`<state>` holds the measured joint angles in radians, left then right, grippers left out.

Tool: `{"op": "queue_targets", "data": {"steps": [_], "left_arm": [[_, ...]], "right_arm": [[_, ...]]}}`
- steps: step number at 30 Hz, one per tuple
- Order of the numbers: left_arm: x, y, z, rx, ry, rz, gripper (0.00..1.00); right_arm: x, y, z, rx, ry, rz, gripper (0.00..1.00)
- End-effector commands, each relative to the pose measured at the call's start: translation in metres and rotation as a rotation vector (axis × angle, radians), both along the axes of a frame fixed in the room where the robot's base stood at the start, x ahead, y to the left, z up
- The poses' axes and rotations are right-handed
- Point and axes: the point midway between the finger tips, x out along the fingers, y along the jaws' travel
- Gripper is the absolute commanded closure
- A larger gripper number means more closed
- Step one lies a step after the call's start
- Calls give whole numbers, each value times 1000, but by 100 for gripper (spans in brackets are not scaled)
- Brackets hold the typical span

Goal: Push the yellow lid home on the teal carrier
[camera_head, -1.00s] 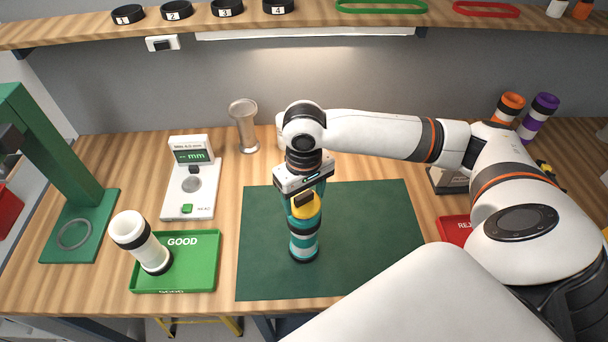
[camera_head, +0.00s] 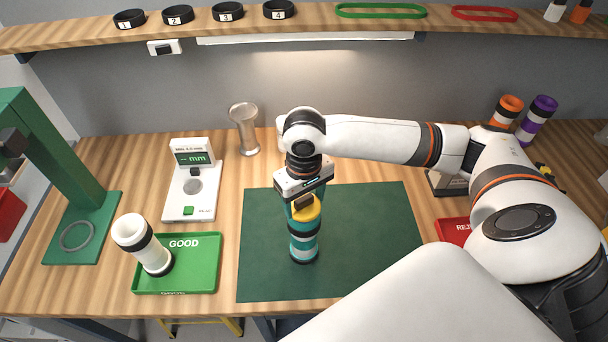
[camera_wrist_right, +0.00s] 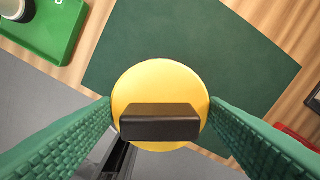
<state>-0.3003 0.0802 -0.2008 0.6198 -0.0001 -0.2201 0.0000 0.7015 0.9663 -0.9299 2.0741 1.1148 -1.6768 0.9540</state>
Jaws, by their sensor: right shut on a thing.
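The teal carrier (camera_head: 304,244), a banded upright cylinder with dark and pale rings, stands on the green mat (camera_head: 375,235). The yellow lid (camera_head: 308,212) with its dark handle is at the carrier's top. My right gripper (camera_head: 303,203) comes down from above and is shut on the lid. In the right wrist view the round yellow lid (camera_wrist_right: 160,80) sits between the two green ribbed finger pads, with the black handle across it. The carrier is hidden below the lid there. I cannot tell whether a gap is left under the lid. My left gripper is out of view.
A green GOOD tray (camera_head: 205,268) holds a white tube (camera_head: 142,243) leaning to the left. A white gauge (camera_head: 190,195) and a metal cup (camera_head: 244,130) stand behind. A red reject tray (camera_head: 452,230) is at right. The mat around the carrier is clear.

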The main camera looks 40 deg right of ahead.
Motion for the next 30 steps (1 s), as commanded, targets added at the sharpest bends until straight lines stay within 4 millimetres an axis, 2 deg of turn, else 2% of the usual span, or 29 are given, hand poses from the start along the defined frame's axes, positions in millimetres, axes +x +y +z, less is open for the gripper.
{"op": "queue_targets", "data": {"steps": [13,30], "left_arm": [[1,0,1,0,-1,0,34],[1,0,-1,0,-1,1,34]], "right_arm": [[0,0,-1,0,0,0,56],[0,0,-12,1,1,0,56]]}}
